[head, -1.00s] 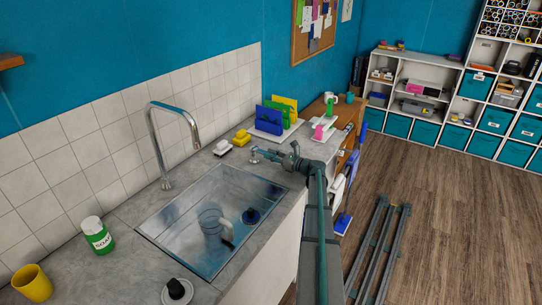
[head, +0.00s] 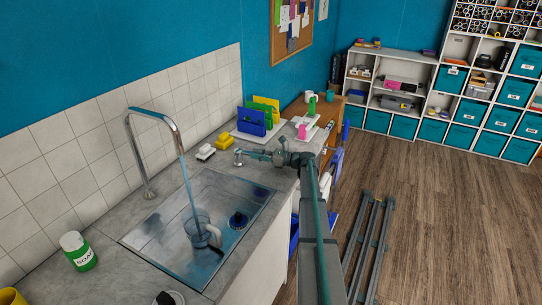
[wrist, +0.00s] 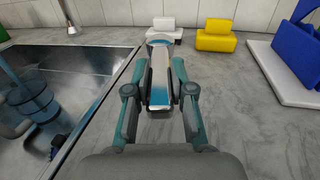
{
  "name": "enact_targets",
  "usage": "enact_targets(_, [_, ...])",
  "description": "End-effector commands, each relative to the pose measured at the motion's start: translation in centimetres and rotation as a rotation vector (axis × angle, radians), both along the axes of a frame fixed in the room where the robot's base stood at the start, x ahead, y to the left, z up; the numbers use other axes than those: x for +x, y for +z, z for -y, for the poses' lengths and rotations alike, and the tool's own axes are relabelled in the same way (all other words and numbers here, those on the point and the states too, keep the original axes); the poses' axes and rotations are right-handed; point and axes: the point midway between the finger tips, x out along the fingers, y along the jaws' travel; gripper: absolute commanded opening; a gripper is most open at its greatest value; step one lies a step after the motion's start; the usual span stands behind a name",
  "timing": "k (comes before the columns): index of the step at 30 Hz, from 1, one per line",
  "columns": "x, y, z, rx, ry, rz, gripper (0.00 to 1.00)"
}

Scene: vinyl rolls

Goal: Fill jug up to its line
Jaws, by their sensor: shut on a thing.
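The clear jug (head: 199,230) stands in the sink (head: 172,246) under the tap (head: 150,150); it also shows at the left of the wrist view (wrist: 38,100). A stream of water (head: 188,185) falls from the spout into the jug. Its fill line and water level are too small to tell for sure. A chrome tap lever (wrist: 160,75) stands on the counter right of the sink in the wrist view. My gripper (head: 246,154) is shut on this lever, one finger on each side, as the wrist view (wrist: 160,88) shows.
A dark blue plug (head: 238,220) is in the sink, right of the jug. A soap bottle (head: 78,250) stands left of the sink. White and yellow blocks (head: 223,142) and a rack with blue, green and yellow boards (head: 258,118) stand behind my gripper.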

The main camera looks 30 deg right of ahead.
Motion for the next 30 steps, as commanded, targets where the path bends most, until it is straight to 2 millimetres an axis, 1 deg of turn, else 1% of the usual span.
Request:
enact_targets(8, [0.0, 0.0, 0.1, -0.001, -0.002, -0.001, 0.00])
enact_targets(9, [0.0, 0.0, 0.1, -0.001, -0.002, -0.001, 0.29])
enact_targets(11, [0.0, 0.0, 0.1, -0.001, -0.002, -0.001, 0.39])
enact_targets(12, [0.0, 0.0, 0.1, -0.001, -0.002, -0.001, 0.46])
enact_targets(13, [0.0, 0.0, 0.1, -0.001, -0.002, -0.001, 0.48])
enact_targets(23, [-0.2, 0.0, 0.2, -0.001, -0.003, -0.001, 0.48])
enact_targets(26, [-0.7, 0.0, 0.7, -0.001, -0.004, -0.001, 0.48])
enact_targets(30, [-2.2, 0.0, 2.0, -0.001, -0.005, -0.001, 0.48])
